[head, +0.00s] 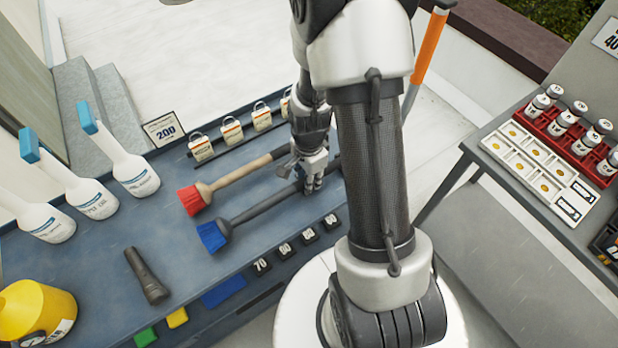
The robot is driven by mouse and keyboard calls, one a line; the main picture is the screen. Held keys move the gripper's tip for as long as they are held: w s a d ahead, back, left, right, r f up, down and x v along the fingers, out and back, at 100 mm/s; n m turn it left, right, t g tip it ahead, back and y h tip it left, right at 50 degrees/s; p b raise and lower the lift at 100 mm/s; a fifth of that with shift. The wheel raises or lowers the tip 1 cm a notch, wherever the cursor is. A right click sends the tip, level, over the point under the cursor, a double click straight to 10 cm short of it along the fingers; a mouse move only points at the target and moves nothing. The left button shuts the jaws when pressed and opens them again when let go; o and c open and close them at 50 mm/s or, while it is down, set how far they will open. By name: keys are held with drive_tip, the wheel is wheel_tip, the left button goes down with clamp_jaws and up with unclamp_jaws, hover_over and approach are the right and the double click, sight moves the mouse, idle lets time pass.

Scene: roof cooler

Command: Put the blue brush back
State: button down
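The blue brush lies on the blue-grey bench top, with its blue bristles (212,237) toward the left and its dark handle (262,208) running up to the right. My gripper (313,187) points down at the handle's far part, and its fingers overlap the handle in the picture. I cannot tell whether the fingers are closed on the handle or apart around it. The handle's far end is partly hidden behind my gripper and arm.
A red brush (193,199) with a wooden handle lies just behind, nearly parallel. Tagged padlocks (231,132) line the back. Numbered black blocks (285,250) line the front edge.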

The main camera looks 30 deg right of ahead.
drive_tip(key=shift+s+f+b, duration=0.1)
drive_tip(key=shift+f+b, duration=0.3)
drive_tip(key=shift+f, duration=0.2)
idle(0.3)
drive_tip(key=c, duration=1.3)
unclamp_jaws()
drive_tip(key=shift+r, duration=0.15)
wheel_tip(320, 180, up, 12)
